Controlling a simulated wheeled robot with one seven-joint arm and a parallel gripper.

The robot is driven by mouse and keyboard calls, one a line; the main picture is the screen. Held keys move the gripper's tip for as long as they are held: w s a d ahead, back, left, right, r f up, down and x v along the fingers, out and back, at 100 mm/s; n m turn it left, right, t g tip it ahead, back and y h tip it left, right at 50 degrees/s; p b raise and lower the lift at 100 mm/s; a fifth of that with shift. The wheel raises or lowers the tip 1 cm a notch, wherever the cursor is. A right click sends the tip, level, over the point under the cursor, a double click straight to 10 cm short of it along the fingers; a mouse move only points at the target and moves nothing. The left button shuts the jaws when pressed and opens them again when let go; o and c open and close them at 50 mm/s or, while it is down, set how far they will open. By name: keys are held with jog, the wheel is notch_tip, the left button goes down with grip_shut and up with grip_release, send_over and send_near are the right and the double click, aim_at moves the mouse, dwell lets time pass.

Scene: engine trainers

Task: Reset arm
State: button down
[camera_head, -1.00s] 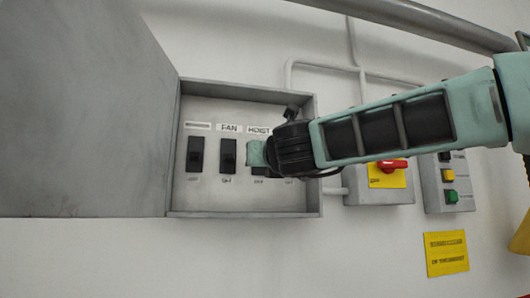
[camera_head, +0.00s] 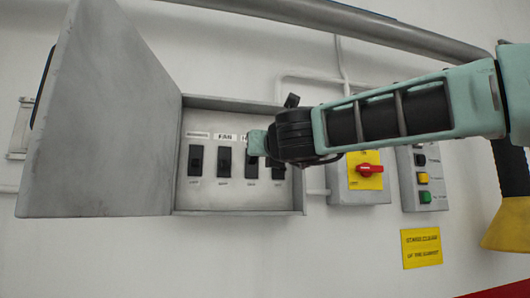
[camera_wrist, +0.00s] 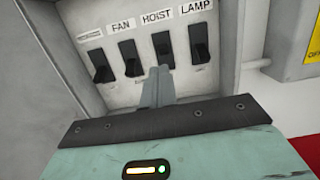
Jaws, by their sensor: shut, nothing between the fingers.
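My gripper (camera_wrist: 159,85) is shut and empty, its narrow fingertips in front of the hoist switch (camera_wrist: 163,48) in the wrist view. I cannot tell whether they touch it. In the head view my arm comes in from the right and my gripper (camera_head: 258,143) covers part of the panel box (camera_head: 238,201). The box holds a row of black switches: one with an unreadable label (camera_wrist: 101,66), the fan switch (camera_wrist: 131,58), the hoist switch and the lamp switch (camera_wrist: 199,42). The lamp and hoist levers show partly behind my gripper in the head view.
The box's grey door (camera_head: 105,120) stands open on the left. Right of the box are a red rotary switch (camera_head: 369,169) on a yellow plate and a push-button box (camera_head: 422,180). A yellow sign (camera_head: 421,247) hangs below. A pipe (camera_head: 310,20) runs above.

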jog(key=shift+s, duration=0.1)
dwell(0.6)
jog(key=s+a+f+n+g+y+b, duration=0.15)
jog(key=s+f+n+g, duration=0.3)
jog(key=f+n, duration=0.5)
jog(key=s+a+f+n+g+y+b, duration=0.1)
jog(key=s+a+f+n+g+b, duration=0.15)
jog(key=s+f+n, duration=0.75)
jog(key=s+a+f+n+g+y+b, duration=0.15)
jog(key=f+n+g, duration=0.3)
jog(key=f, duration=0.95)
jog(key=s+d+f+n+g+h+b, duration=0.1)
jog(key=s+d+f+n+g+h, duration=0.1)
jog(key=s+d+f+n, duration=0.5)
jog(key=s+d+f+n+g+h+b, duration=0.2)
jog(key=s+f+n+g, duration=0.15)
jog(key=f, duration=0.75)
jog(key=s+d+f+n+g+h+b, duration=0.1)
jog(key=s+d+f+n+h, duration=0.3)
jog(key=s+d+f, duration=0.5)
jog(key=s+d+n+g, duration=0.1)
jog(key=s+d+n, duration=0.1)
jog(key=d, duration=0.1)
jog(key=shift+f+h, duration=0.35)
jog(key=shift+h, duration=0.05)
